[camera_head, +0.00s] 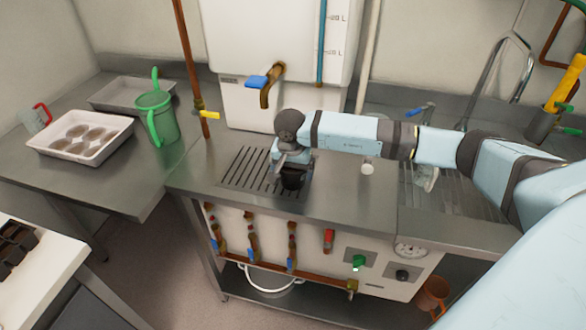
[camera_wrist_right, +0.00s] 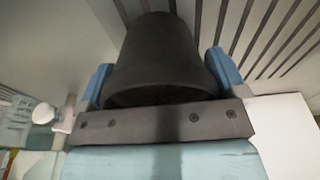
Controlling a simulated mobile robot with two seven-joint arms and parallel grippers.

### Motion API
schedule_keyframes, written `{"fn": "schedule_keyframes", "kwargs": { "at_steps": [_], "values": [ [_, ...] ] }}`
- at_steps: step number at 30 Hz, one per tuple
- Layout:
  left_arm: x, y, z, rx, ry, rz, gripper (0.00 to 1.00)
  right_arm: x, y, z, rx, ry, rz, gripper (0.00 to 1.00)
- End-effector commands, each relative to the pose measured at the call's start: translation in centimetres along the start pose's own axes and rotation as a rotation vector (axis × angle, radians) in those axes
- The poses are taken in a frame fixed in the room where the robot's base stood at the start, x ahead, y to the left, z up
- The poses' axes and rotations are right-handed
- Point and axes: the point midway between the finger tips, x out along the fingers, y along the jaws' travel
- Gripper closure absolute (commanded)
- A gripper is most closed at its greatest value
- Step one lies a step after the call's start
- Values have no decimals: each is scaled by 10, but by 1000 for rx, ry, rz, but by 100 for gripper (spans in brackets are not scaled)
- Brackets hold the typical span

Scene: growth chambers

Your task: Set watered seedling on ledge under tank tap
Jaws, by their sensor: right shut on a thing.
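My right gripper (camera_head: 291,166) is shut on a small black pot (camera_head: 292,181). In the right wrist view the blue fingers of the gripper (camera_wrist_right: 160,78) grip the sides of the dark pot (camera_wrist_right: 160,45). No seedling leaves show; the inside of the pot is hidden. The pot is over the right side of a slotted drain ledge (camera_head: 237,180); whether it touches the slots I cannot tell. The white tank (camera_head: 290,40) stands behind, its brass tap (camera_head: 267,95) with a blue handle above and behind the ledge. My left gripper is not in view.
A green watering jug (camera_head: 158,122), a white tray of brown rounds (camera_head: 80,152) and a grey tray (camera_head: 115,92) stand on the left bench. A copper pipe (camera_head: 188,60) rises left of the tank. The left part of the ledge is clear.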

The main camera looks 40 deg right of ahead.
Motion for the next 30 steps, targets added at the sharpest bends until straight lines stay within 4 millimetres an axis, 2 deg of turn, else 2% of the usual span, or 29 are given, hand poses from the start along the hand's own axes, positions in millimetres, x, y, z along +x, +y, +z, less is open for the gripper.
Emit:
{"fn": "schedule_keyframes", "kwargs": {
  "at_steps": [1,2,3,10,14,24,30],
  "values": [
    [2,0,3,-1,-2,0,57,3,0,0,0,1,-1,43],
    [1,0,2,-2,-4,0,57,2,0,0,0,0,0,5],
    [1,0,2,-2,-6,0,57,2,0,0,0,0,0,0],
    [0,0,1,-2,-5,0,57,0,0,0,0,0,0,0],
    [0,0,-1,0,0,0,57,-9,0,-1,-1,1,-2,0],
    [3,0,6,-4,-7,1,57,-79,-1,0,-1,3,-4,0],
    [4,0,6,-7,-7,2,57,-110,0,0,-1,1,-1,0]
  ]
}}
